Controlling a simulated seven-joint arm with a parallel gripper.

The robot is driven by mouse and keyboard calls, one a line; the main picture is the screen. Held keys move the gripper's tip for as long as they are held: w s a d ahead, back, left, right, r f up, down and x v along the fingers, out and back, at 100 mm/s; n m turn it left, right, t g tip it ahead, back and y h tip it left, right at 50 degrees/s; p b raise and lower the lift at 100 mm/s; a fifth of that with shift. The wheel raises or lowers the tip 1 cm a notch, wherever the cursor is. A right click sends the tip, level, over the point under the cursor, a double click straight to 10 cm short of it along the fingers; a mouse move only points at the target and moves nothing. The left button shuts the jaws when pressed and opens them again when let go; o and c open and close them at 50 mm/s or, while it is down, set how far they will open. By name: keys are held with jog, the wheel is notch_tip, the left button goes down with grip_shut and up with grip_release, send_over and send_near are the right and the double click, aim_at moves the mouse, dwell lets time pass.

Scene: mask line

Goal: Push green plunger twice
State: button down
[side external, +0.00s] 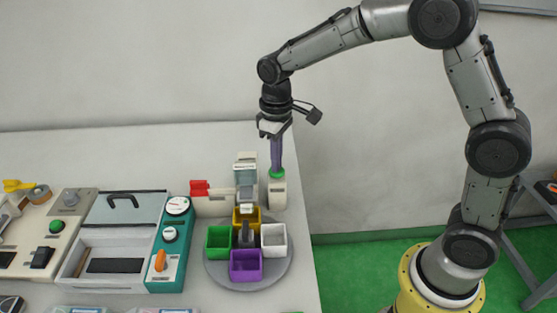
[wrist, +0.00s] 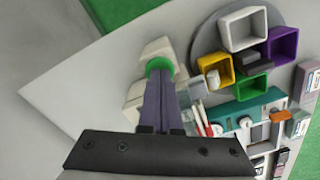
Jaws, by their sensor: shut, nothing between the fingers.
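The green plunger (side external: 277,174) sits on top of a white block-shaped housing (side external: 277,194) near the table's right edge. In the wrist view the plunger (wrist: 158,64) shows as a green round top just beyond my fingertips, partly covered by them. My gripper (side external: 276,167) points straight down with its purple-grey fingers shut and empty. The tips are right over the plunger and look to be touching it or very close; I cannot tell which. My gripper also shows in the wrist view (wrist: 158,76).
A round grey turntable (side external: 215,272) carries green (side external: 219,240), yellow, white (side external: 273,238) and purple (side external: 246,265) bins in front of the housing. A white device with a red part (side external: 199,188) and a teal panel (side external: 170,255) stand to the left. The table right of the housing is clear.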

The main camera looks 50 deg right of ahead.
dwell(0.3)
jog(key=shift+r, duration=2.05)
jog(key=shift+r, duration=2.55)
jog(key=shift+f, duration=2.55)
jog(key=shift+f, duration=0.2)
